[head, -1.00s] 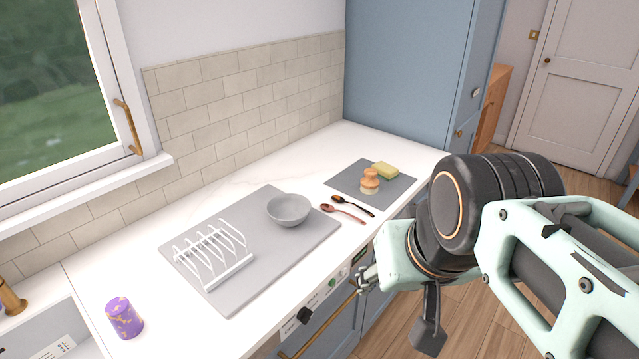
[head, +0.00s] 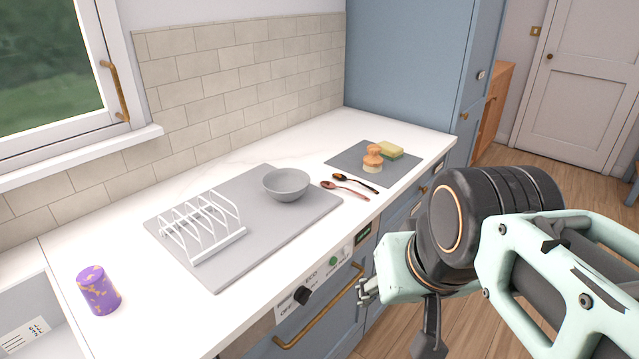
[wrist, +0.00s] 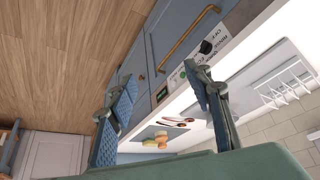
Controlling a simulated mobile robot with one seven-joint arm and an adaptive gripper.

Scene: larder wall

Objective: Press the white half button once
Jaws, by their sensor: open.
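The control panel (head: 318,277) is a pale strip on the front of the counter, with a black knob (head: 303,295), a green button (head: 333,261) and a small dark display (head: 363,233). Small lettering is beside the knob. I cannot clearly make out the white half button on the pale panel. My gripper (head: 368,291) is just right of the panel in the head view, apart from it. In the wrist view my gripper (wrist: 160,74) has its two fingers spread and nothing between them. The panel (wrist: 222,42) shows beyond the right finger, which hides part of it.
A brass handle (head: 318,312) juts out below the panel. On the worktop are a grey board with a white rack (head: 203,228) and a grey bowl (head: 287,185), two spoons, a purple cup (head: 98,290), and a brush (head: 373,158) and sponge (head: 391,150) on a mat. Floor right is free.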

